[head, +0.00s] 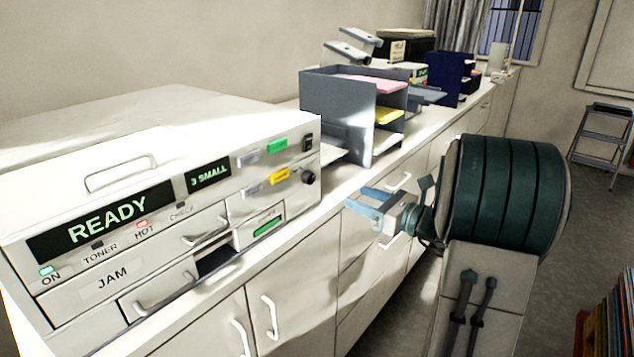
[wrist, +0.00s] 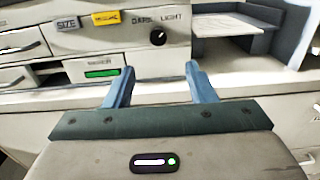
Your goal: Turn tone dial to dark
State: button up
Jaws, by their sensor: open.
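The tone dial (wrist: 157,37) is a small round black knob on the cream front panel of the copier (head: 130,215). In the wrist view the word DARK is printed up and left of it and LIGHT up and right. The dial also shows in the head view (head: 309,178) near the panel's right end. A small light mark shows on the knob, but I cannot tell exactly where it points. My gripper (head: 356,199) is open and empty, apart from the panel. In the wrist view its blue fingers (wrist: 158,68) point toward the panel, below and either side of the dial.
A black rocker switch (head: 308,143) sits above the dial. Yellow and green buttons lie to its left, with a drawer (head: 265,222) below them. A grey paper organiser (head: 335,105) stands right of the copier on the counter. Cabinet handles (head: 270,315) stick out below the counter.

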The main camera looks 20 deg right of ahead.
aim_at(312, 179)
jog(key=p+x, duration=0.2)
jog(key=x, duration=1.1)
jog(key=shift+w+a, duration=0.1)
jog(key=shift+a, duration=0.15)
jog(key=c, duration=1)
